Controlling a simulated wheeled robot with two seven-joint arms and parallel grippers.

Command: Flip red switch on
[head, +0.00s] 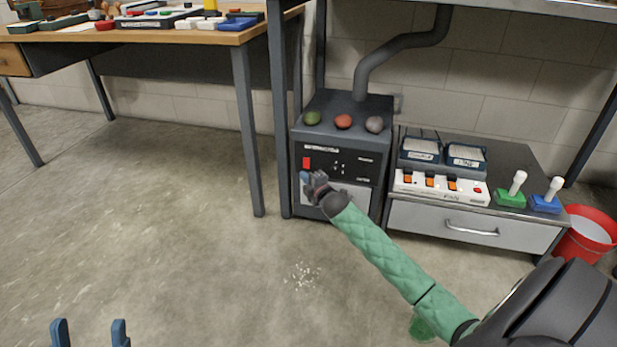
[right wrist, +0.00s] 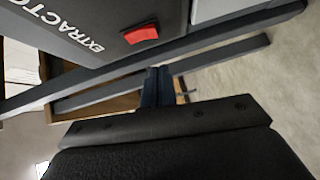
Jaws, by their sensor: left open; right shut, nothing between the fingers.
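The red switch (head: 306,163) is on the upper left of the dark front panel of the extractor box (head: 340,200). It also shows in the right wrist view (right wrist: 141,34), near the "EXTRACTOR" lettering. I cannot tell which way the switch is tipped. My right gripper (head: 304,176) is shut and empty, with its blue fingertips just below the switch in the head view. In the right wrist view the closed fingers (right wrist: 155,86) appear apart from the switch. My left gripper (head: 90,333) is open and empty over the floor at the bottom left.
A red bucket (head: 585,235) stands far right. A workbench (head: 150,37) is at upper left; floor ahead is mostly clear.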

